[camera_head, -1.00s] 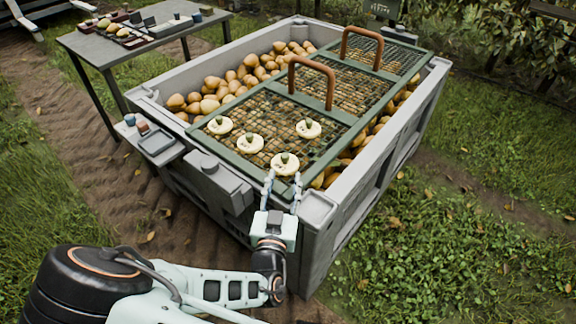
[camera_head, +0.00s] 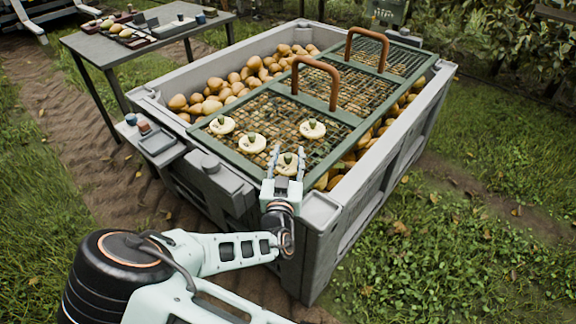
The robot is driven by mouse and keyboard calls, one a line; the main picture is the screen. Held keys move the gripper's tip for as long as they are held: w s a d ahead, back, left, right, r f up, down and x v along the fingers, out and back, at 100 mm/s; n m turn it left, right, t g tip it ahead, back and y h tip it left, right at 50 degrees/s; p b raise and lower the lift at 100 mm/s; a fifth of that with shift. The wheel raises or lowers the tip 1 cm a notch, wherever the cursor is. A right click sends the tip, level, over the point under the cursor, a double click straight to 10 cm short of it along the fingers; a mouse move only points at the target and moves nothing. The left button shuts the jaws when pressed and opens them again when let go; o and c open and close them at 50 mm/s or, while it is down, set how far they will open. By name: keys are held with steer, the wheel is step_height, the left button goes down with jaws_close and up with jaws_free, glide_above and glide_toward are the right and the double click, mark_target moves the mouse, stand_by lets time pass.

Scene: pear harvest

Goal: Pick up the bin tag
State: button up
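Several round cream pieces with green knobs lie on the green-framed mesh lid over the bin; I take them to be the bin tags. The nearest bin tag (camera_head: 289,167) is at the lid's front edge. The others are the left one (camera_head: 220,127), the middle one (camera_head: 252,147) and the right one (camera_head: 315,132). My gripper (camera_head: 287,154) is open, with one finger on each side of the nearest tag. I cannot tell whether the fingers touch it.
The mesh lid (camera_head: 236,157) has two arched brown handles, the nearer one (camera_head: 333,88) behind the tags. The grey bin (camera_head: 345,215) holds many pears. A small side shelf (camera_head: 165,158) sticks out at left. A table (camera_head: 150,42) with trays stands at the back left.

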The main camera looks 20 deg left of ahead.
jaws_close()
steer(key=shift+r, duration=0.15)
stand_by(0.4)
